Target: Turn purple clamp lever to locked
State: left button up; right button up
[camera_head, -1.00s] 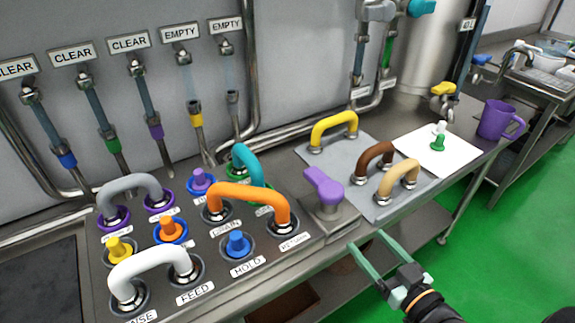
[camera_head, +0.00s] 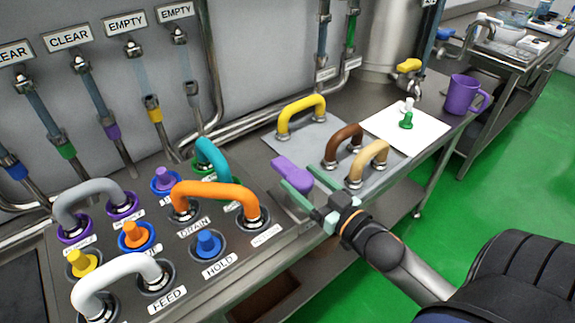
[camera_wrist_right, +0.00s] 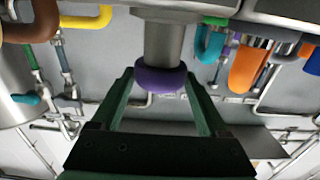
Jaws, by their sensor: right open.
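The purple clamp lever (camera_head: 292,172) stands on its metal base at the right end of the button panel, in the middle of the head view. Its handle points up and left there. My right gripper (camera_head: 305,182) is open at the lever, with its green fingers close around the handle's right side. In the right wrist view the purple lever end (camera_wrist_right: 160,79) sits between the two open fingers (camera_wrist_right: 163,90), with a grey cylindrical post beside it. I cannot tell whether the fingers touch it. My left gripper is not in view.
The panel left of the lever carries an orange handle (camera_head: 222,191), a teal handle (camera_head: 213,158) and a blue button (camera_head: 208,243). To the right, a grey mat holds yellow (camera_head: 300,113), brown and tan handles. A purple mug (camera_head: 462,95) stands farther right.

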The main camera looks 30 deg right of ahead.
aim_at(294, 174)
jog(key=shift+w+a, duration=0.2)
jog(key=shift+w, duration=2.55)
jog(key=shift+c, duration=0.3)
grip_shut()
